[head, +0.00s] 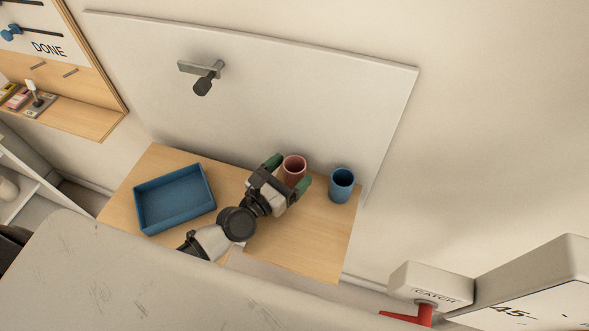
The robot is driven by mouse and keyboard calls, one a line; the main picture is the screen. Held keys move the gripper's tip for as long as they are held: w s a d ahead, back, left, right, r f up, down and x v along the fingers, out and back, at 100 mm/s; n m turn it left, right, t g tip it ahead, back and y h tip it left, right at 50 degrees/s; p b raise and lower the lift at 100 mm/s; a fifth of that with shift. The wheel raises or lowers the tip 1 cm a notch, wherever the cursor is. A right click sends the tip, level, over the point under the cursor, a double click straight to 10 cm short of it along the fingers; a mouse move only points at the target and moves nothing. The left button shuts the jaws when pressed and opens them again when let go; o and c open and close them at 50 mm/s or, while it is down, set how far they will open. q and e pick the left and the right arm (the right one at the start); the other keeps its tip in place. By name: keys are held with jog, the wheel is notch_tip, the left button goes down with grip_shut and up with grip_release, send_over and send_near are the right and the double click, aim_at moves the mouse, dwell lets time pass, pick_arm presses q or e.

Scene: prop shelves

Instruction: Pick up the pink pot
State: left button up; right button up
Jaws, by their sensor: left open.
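The pink pot (294,166) stands upright on the wooden shelf, near the white back panel. My left gripper (289,172) is open, with its green-tipped fingers on either side of the pot. The gripper's body hides the lower part of the pot. I cannot tell whether the fingers touch it. My right gripper is not in view.
A blue pot (342,184) stands close to the right of the pink one. A blue tray (174,198) lies on the left of the wooden shelf (300,245). A bracket with a dark knob (202,86) sticks out of the white panel (300,90) above.

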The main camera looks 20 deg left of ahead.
pick_arm(q)
jog(key=shift+w+d, duration=0.2)
jog(key=shift+w, duration=0.25)
jog(key=shift+s, duration=0.1)
jog(key=shift+c, duration=0.3)
jog(key=c, duration=1)
jog(key=shift+o, duration=0.2)
